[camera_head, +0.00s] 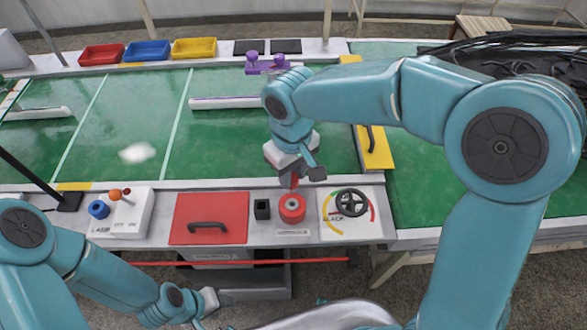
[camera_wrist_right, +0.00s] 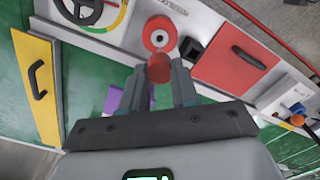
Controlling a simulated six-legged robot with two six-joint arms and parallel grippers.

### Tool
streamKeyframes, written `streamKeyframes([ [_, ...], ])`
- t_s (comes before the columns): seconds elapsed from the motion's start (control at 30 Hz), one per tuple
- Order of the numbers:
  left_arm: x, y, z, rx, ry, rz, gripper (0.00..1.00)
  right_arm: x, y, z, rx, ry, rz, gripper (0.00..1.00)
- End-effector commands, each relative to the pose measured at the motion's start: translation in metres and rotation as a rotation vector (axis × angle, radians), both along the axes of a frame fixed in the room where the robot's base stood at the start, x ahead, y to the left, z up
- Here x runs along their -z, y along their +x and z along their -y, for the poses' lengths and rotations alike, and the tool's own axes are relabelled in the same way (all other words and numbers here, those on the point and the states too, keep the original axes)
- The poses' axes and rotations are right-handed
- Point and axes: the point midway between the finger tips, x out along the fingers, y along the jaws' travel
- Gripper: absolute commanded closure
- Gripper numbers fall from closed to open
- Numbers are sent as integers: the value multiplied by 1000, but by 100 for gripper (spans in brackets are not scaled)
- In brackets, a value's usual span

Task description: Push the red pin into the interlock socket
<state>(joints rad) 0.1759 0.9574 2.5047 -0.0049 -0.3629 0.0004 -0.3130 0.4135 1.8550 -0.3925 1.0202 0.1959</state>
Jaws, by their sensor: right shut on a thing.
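The red pin (camera_wrist_right: 159,68) is held between the two fingers of my right gripper (camera_wrist_right: 159,86) in the wrist view. In the head view my right gripper (camera_head: 291,178) is over the front panel, with a little of the red pin (camera_head: 294,184) showing below it. The interlock socket, a red ring with a pale centre (camera_head: 292,208), is on the panel just in front of the gripper; it also shows in the wrist view (camera_wrist_right: 160,33). The pin appears apart from the ring. My left gripper (camera_head: 207,302) is low in front of the panel; its fingers are unclear.
A black square block (camera_head: 262,209) and a red panel with a handle (camera_head: 209,218) are left of the socket. A black handwheel (camera_head: 351,203) is to its right. A red bar (camera_head: 250,263) runs below the panel.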

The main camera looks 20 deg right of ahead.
Motion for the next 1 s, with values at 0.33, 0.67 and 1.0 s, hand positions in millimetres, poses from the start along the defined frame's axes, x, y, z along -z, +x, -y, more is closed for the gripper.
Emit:
streamKeyframes([
  [0.33,31,0,0,0,0,0,57,38,0,2,0,0,0,100],
  [0.67,32,0,0,0,0,0,57,41,-1,2,0,0,0,100],
  [1.0,31,0,0,0,0,0,57,41,0,2,0,0,0,100],
])
